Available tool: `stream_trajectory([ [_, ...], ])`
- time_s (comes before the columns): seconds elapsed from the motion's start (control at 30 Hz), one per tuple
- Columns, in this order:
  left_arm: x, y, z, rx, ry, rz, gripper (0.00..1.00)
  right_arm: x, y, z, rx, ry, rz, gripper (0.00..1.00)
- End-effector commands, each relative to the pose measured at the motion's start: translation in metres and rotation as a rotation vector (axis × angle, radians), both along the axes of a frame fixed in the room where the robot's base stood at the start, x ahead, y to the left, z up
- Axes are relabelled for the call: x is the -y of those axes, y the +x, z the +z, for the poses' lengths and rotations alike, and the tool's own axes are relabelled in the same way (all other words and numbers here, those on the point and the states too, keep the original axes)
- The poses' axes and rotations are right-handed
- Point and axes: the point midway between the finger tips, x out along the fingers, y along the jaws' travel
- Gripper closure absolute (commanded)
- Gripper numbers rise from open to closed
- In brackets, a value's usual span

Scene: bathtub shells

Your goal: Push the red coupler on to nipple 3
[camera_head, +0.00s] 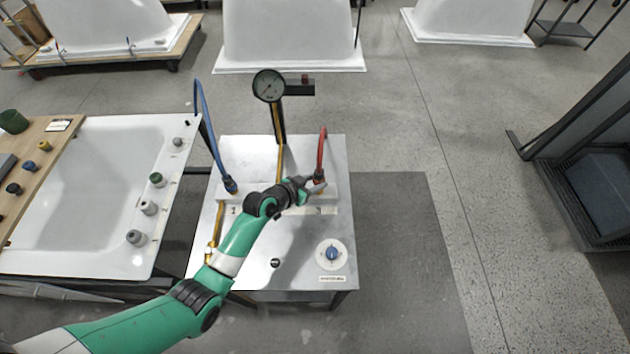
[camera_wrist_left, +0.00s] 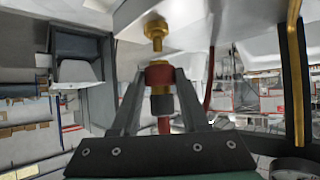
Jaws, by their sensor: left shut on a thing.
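My left gripper (camera_head: 314,189) is at the right part of the metal bench top, by the lower end of the red hose (camera_head: 322,150). In the left wrist view its two fingers are closed around the red coupler (camera_wrist_left: 159,74), which has a brass band and a dark collar below it. The red hose runs down from the collar. A brass nipple (camera_wrist_left: 156,32) sticks out of the pale panel just above the coupler. The two are roughly in line, with a small gap showing between them. The nipple is hidden in the head view. My right gripper is not in view.
A blue hose (camera_head: 210,130) ends in a blue coupler (camera_head: 230,186) left of my gripper. A gauge (camera_head: 268,86) stands on a post behind. A blue knob (camera_head: 332,253) sits at the bench front. A white tub (camera_head: 85,200) stands at the left.

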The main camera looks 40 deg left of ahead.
Motion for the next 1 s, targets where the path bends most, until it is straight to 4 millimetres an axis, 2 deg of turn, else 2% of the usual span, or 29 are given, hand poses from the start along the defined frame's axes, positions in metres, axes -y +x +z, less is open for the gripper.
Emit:
stream_trajectory([
  [0.53, 0.000, 0.000, 0.000, 0.001, -0.001, 0.004, 1.00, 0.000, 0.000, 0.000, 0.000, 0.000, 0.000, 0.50],
  [1.0, 0.000, 0.000, -0.012, 0.002, -0.001, 0.004, 1.00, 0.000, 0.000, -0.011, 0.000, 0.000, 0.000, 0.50],
])
